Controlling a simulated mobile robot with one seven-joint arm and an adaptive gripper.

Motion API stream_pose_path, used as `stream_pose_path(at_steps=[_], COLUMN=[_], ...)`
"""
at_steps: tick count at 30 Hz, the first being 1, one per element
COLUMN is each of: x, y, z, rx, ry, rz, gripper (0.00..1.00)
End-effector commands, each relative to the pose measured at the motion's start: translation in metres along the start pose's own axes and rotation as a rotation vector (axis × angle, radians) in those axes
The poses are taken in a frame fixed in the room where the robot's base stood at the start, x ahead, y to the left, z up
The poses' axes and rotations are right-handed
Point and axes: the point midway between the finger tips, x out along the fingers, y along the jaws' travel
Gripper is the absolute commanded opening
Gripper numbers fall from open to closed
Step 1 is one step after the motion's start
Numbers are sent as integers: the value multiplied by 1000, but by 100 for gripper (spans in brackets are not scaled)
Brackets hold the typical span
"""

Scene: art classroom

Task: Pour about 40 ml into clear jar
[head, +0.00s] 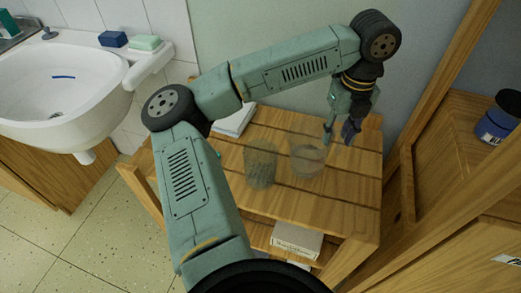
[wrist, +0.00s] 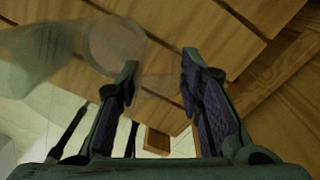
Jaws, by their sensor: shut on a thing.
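Two see-through vessels are at the middle of the wooden slatted stand. The left one (head: 260,168) is taller, with a textured-looking wall. The right one (head: 306,160) is wider and plainer, and both look upright. I cannot tell for sure which is the clear jar or how much liquid either holds. My gripper (head: 340,136) reaches down at the right vessel's right side. In the wrist view, the fingers (wrist: 160,88) stand apart with a faint clear shape between them, apparently the right vessel. A see-through vessel (wrist: 45,50) shows to their upper left.
The wooden stand (head: 355,185) has bare slats at the right and front. A white box (head: 297,240) lies on its lower shelf. A white item (head: 234,120) lies at the back left. A sink (head: 60,80) is at left and a wooden frame (head: 425,100) at right.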

Motion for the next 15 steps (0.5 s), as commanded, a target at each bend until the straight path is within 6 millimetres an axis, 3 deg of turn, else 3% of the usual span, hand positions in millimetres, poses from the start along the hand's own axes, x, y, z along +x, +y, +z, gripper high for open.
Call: stream_pose_path(at_steps=[11, 15], x=[-30, -55], y=[17, 29], z=[0, 0], rx=[-8, -9], ry=[1, -1], rz=[-157, -248], gripper=[0, 0])
